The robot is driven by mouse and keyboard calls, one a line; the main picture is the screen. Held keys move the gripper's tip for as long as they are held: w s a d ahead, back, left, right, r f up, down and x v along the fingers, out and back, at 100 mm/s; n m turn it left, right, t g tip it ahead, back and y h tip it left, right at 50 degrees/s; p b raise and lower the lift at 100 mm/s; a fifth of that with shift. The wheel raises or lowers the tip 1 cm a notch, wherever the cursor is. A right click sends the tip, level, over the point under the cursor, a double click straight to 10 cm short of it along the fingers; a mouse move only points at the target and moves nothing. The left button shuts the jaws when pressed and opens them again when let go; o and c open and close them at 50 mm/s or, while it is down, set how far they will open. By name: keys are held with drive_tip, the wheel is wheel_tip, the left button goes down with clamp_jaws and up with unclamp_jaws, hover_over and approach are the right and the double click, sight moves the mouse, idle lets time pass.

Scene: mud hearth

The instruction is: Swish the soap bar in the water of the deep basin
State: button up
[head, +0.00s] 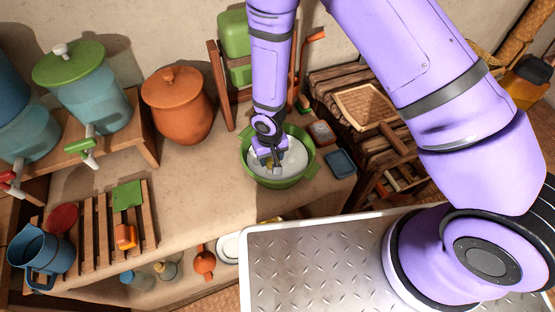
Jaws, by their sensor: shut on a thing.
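The deep green basin (249,175) stands on the clay counter near its right end, with pale, whitish water (293,161) inside. My arm reaches straight down into it from above. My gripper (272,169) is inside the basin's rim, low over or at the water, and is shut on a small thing. That thing, seemingly the soap bar, is mostly hidden by the fingers, with only a small yellowish bit showing. I cannot tell how deep it sits in the water.
A blue dish (341,164) and a reddish dish (321,133) lie right of the basin. A lidded clay pot (178,105) stands left, beyond free counter. A wooden slatted rack (98,225) holds a green cloth and an orange item. A blue jug (40,254) stands front left.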

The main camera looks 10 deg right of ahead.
drive_tip(key=shift+s+a, duration=0.1)
drive_tip(key=shift+a, duration=0.25)
drive_tip(key=shift+d, duration=0.1)
drive_tip(key=shift+w+d, duration=0.2)
drive_tip(key=shift+d, duration=0.5)
drive_tip(key=shift+w+d, duration=0.2)
drive_tip(key=shift+d, duration=0.45)
wheel_tip(320, 180, up, 12)
idle(0.6)
drive_tip(key=shift+f, duration=0.15)
idle(0.4)
